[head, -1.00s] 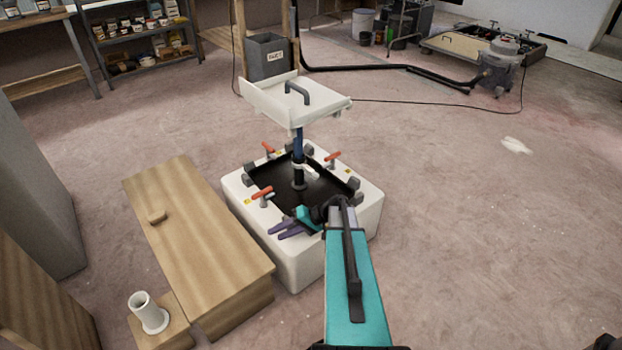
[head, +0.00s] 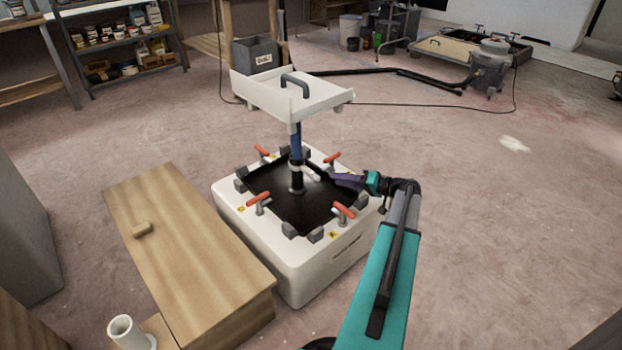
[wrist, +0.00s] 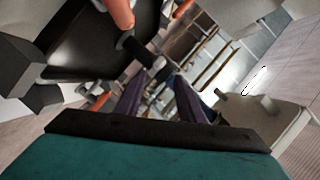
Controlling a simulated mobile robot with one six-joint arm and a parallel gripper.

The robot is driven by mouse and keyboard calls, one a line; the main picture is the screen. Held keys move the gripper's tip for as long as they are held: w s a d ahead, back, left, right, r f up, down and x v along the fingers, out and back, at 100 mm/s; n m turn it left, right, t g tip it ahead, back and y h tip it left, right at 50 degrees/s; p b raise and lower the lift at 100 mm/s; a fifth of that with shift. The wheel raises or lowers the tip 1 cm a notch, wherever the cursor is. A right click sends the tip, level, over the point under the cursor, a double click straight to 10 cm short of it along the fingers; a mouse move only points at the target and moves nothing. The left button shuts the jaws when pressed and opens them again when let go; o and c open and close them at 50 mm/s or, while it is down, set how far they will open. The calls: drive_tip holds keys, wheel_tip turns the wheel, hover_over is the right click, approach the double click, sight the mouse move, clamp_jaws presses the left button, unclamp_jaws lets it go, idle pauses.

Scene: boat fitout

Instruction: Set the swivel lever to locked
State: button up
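The seat pedestal (head: 296,150) stands upright on a black plate (head: 290,208) in a white base, with a blue upper post and a white tray-like top (head: 318,95). A small pale part on the post, probably the swivel lever (wrist: 158,66), shows beyond my fingertips in the wrist view. My gripper (head: 334,180) is to the right of the post, low over the plate. Its purple fingers (wrist: 157,94) are apart with nothing visibly held. I cannot tell whether they touch the lever.
Several orange-handled clamps (head: 343,211) and grey blocks stand around the plate, close to my gripper. A wooden box (head: 185,250) lies to the left, with a white cup-like tube (head: 122,332) in front. The floor to the right is clear.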

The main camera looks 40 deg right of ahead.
sight(311, 175)
drive_tip(key=shift+s+d, duration=0.15)
drive_tip(key=b+x, duration=0.3)
drive_tip(key=x, duration=1)
drive_tip(key=shift+w+f, duration=0.1)
drive_tip(key=shift+w, duration=0.2)
